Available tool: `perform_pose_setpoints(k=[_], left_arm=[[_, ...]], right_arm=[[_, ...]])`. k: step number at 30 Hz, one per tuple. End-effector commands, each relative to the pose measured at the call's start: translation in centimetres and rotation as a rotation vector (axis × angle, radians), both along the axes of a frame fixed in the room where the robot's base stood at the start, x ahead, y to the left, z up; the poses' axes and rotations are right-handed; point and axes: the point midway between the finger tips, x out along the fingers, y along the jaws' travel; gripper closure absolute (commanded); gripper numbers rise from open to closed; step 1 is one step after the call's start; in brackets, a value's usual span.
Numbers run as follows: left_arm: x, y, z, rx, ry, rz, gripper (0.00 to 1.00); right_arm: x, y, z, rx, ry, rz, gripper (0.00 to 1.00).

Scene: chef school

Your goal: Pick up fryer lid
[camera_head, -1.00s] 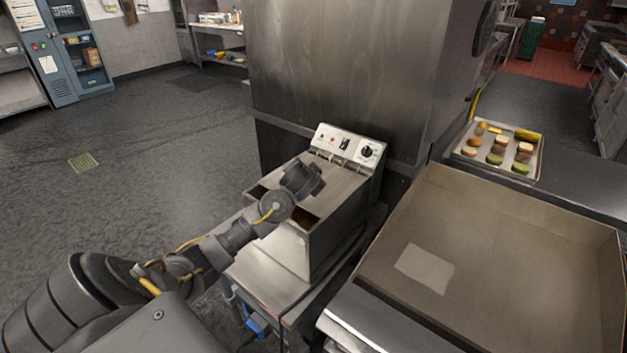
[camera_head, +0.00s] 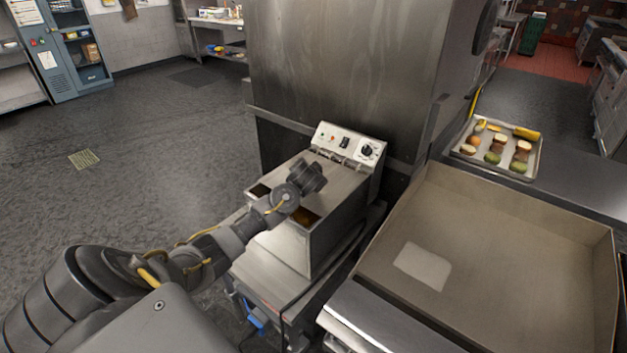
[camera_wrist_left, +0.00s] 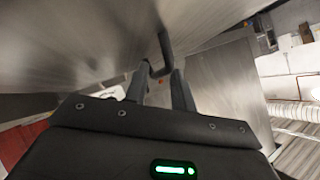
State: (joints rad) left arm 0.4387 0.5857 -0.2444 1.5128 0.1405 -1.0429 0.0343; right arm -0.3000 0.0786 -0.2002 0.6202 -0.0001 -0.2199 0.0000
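The fryer (camera_head: 292,248) stands against the steel block in the head view. A flat metal sheet that looks like the fryer lid (camera_head: 343,181) covers the back of its top; dark wells show at the front. My left gripper (camera_head: 318,168) is over the fryer top, and its fingers are hidden behind the wrist. In the left wrist view the fingers (camera_wrist_left: 160,88) are apart, with a gap between them. A thin bent metal handle (camera_wrist_left: 165,48) under a broad metal surface (camera_wrist_left: 75,45) reaches to the fingertips. I cannot tell whether they touch it. My right gripper is not in view.
A wide shallow steel pan-like griddle (camera_head: 500,260) is to the right of the fryer. A tray of food (camera_head: 515,166) lies behind it. The tall steel block (camera_head: 345,70) stands close behind the fryer. Open floor (camera_head: 150,140) is on the left.

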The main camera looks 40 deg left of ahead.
Motion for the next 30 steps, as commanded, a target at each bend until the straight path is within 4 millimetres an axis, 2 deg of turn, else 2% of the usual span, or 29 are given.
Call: perform_pose_setpoints(k=[1, 6, 20, 23, 30], left_arm=[[0.0, 0.0, 0.0, 0.000, 0.000, 0.000, 0.81], [0.0, 0.0, 0.0, 0.000, 0.000, 0.000, 1.00], [0.0, -0.1, 0.5, -0.001, -0.003, -0.001, 1.00], [0.1, -0.1, 1.8, -0.001, -0.007, 0.000, 1.00], [0.1, -0.1, 6.6, -0.002, -0.010, -0.001, 1.00]], right_arm=[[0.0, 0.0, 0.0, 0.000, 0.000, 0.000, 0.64], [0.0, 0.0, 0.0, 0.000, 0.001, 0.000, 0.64], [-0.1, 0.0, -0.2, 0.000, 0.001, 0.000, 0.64], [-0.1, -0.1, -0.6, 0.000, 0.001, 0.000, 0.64], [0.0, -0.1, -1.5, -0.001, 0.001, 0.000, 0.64]])
